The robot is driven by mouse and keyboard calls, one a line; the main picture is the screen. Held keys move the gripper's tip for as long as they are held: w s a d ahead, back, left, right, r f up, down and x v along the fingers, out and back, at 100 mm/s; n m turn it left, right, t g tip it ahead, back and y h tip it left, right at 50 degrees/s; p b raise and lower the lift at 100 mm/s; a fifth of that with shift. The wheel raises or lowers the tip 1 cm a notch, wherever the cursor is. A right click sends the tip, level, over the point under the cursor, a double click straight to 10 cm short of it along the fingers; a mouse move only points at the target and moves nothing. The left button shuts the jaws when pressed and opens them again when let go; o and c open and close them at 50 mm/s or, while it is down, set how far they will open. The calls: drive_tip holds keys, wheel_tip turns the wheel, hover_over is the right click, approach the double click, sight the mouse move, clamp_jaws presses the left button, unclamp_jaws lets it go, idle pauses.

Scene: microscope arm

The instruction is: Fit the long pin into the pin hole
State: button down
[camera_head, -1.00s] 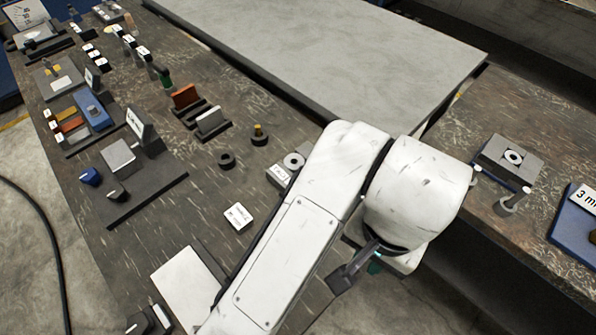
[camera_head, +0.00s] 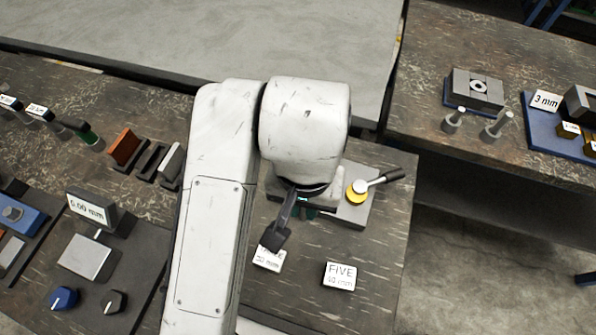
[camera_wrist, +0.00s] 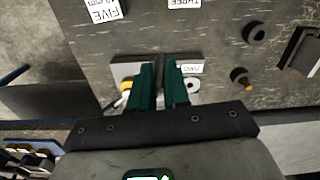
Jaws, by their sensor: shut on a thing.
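My gripper shows in the wrist view (camera_wrist: 162,84) as two green fingers close together, shut on a narrow dark thing (camera_wrist: 160,66) that I cannot identify. In the head view my arm hides most of it. The fingers are over a grey plate (camera_head: 361,211) with a yellow knob (camera_head: 357,190), a dark-gripped lever (camera_head: 385,178) and a pale ring (camera_wrist: 192,86) by a small label. Two grey pins with round bases, one (camera_head: 496,126) and another (camera_head: 454,119), stand on the right bench by a block with a pale-ringed hole (camera_head: 478,87). I cannot tell which is the long pin.
A FIVE card (camera_head: 340,275) and a THREE card (camera_head: 267,258) lie in front of the plate. A blue tray with a 3 mm label (camera_head: 546,101) is at the far right. A gap separates the two benches. Blocks and knobs crowd the left.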

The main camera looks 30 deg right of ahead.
drive_tip(key=w+d+f+p, duration=0.1)
drive_tip(key=w+d+f, duration=0.2)
drive_tip(key=w+d+f+p, duration=0.1)
drive_tip(key=w+d+f, duration=0.1)
drive_tip(key=w+f, duration=0.1)
drive_tip(key=w+d+f, duration=0.3)
drive_tip(key=w, duration=0.1)
drive_tip(key=shift+w+d+f+p, duration=0.15)
drive_tip(key=shift+d+f+p, duration=0.1)
drive_tip(key=shift+d+p, duration=0.15)
drive_tip(key=shift+w+f+p, duration=0.1)
drive_tip(key=shift+f+p, duration=0.3)
drive_tip(key=shift+f, duration=1.25)
drive_tip(key=shift+f, duration=0.15)
drive_tip(key=c, duration=1.1)
unclamp_jaws()
